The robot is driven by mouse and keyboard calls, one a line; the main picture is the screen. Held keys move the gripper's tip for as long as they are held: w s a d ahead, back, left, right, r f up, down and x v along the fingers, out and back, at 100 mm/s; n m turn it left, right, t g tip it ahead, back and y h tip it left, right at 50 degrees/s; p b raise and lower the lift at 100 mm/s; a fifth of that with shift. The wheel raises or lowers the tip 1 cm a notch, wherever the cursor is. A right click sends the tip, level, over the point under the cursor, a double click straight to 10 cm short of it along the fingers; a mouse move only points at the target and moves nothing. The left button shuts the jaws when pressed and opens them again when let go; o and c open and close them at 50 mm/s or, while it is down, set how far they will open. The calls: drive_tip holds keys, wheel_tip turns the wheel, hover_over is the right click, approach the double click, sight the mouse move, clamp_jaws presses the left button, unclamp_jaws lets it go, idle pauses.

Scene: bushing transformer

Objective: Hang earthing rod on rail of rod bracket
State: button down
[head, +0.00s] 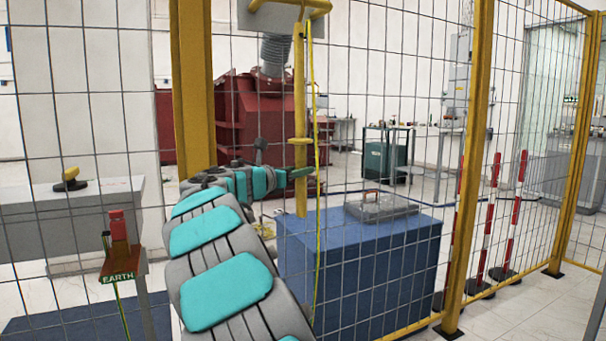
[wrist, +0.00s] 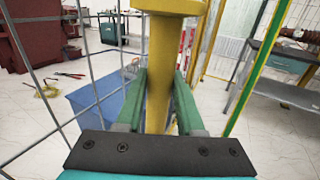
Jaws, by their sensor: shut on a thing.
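The yellow earthing rod (head: 301,110) stands upright in the head view, its top overlapping the rod bracket (head: 272,17) at the top edge. The bracket is a grey plate with a yellow rail (head: 318,7). I cannot tell whether the rod's top touches or hooks over the rail. My gripper (head: 300,172) is shut on the lower part of the rod, below its yellow collar (head: 301,141). In the wrist view my green fingers (wrist: 158,100) stand on both sides of the rod (wrist: 157,75), with a wide yellow collar (wrist: 170,6) above.
A green-yellow cable (head: 316,120) hangs beside the rod. A mesh fence with yellow posts (head: 468,160) spans the view. A blue box (head: 375,265) and red-white posts (head: 515,205) stand near it. An EARTH stand (head: 118,262) is at left.

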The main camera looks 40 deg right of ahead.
sight(297, 187)
drive_tip(key=shift+f+b, duration=0.7)
drive_tip(key=shift+f, duration=1.45)
drive_tip(key=shift+c, duration=2.2)
unclamp_jaws()
drive_tip(key=shift+f, duration=0.1)
drive_tip(key=v, duration=0.7)
drive_tip(key=shift+a, duration=0.4)
